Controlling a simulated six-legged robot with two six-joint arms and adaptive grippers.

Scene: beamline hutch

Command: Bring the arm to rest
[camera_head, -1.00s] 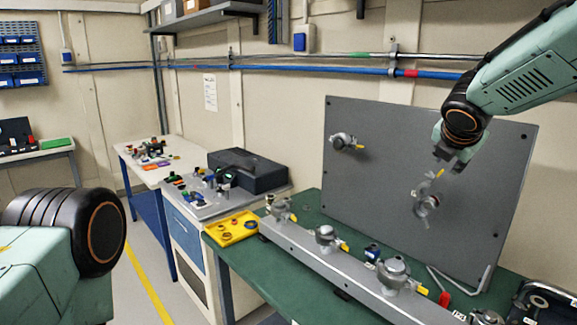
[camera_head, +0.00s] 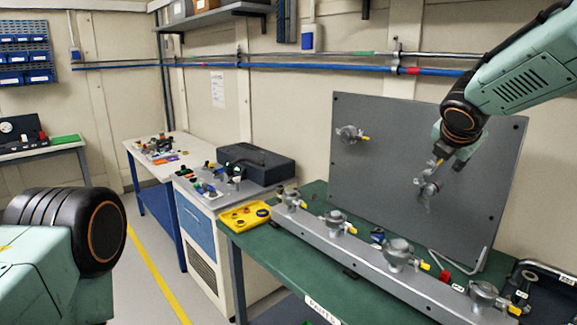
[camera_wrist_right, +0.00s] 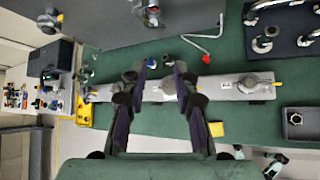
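My right arm (camera_head: 525,75) reaches in from the upper right of the head view. Its gripper (camera_head: 447,153) hangs in front of the grey upright panel (camera_head: 385,150), close to a valve (camera_head: 427,187) on it; I cannot tell whether they touch. In the right wrist view the two dark fingers of this gripper (camera_wrist_right: 160,68) stand apart with nothing held between them. Below them in depth lie a grey rail with valves (camera_wrist_right: 235,88) and the green bench top. My left arm (camera_head: 60,250) shows only as a joint at the lower left; its gripper is out of view.
The green bench (camera_head: 262,245) carries the valve rail (camera_head: 315,233), a yellow tray (camera_head: 243,216) and a red-handled tool (camera_head: 446,276). Another valve (camera_head: 350,134) sits on the panel. A dark case (camera_head: 262,167) stands on the side cabinet. Floor is free at left.

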